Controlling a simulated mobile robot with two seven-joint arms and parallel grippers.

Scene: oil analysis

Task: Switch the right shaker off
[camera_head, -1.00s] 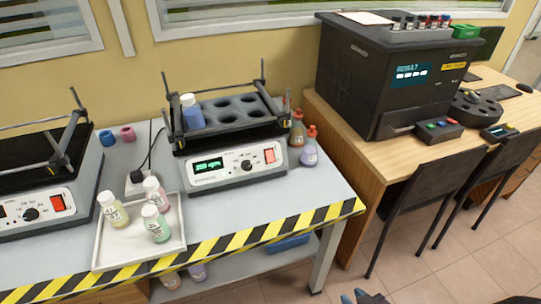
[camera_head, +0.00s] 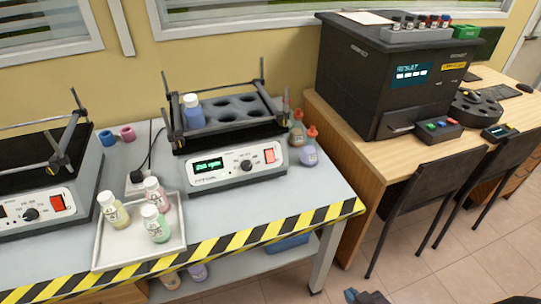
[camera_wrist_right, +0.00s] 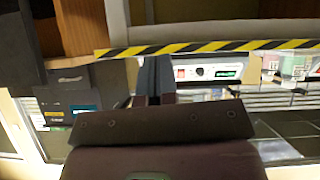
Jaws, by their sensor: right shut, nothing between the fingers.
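The right shaker (camera_head: 228,178) stands on the grey bench, with a lit green display (camera_head: 208,165), a black knob and a red switch (camera_head: 269,156) on its front. Its dark platform (camera_head: 222,105) holds one blue bottle (camera_head: 192,112) at the back left. In the right wrist view, which is upside down, the shaker front (camera_wrist_right: 213,72) shows beyond my fingers, with its red switch (camera_wrist_right: 181,72) close beside them in the picture. My right gripper (camera_wrist_right: 154,76) is shut and empty. Only a dark tip of it (camera_head: 367,297) shows at the head view's bottom edge, apart from the shaker. My left gripper is out of view.
A second shaker (camera_head: 62,206) stands at the left. A white tray (camera_head: 113,253) with three bottles sits before the right shaker. Small bottles (camera_head: 309,151) stand at its right. A striped edge (camera_head: 270,230) borders the bench. Chairs (camera_head: 432,184) stand right.

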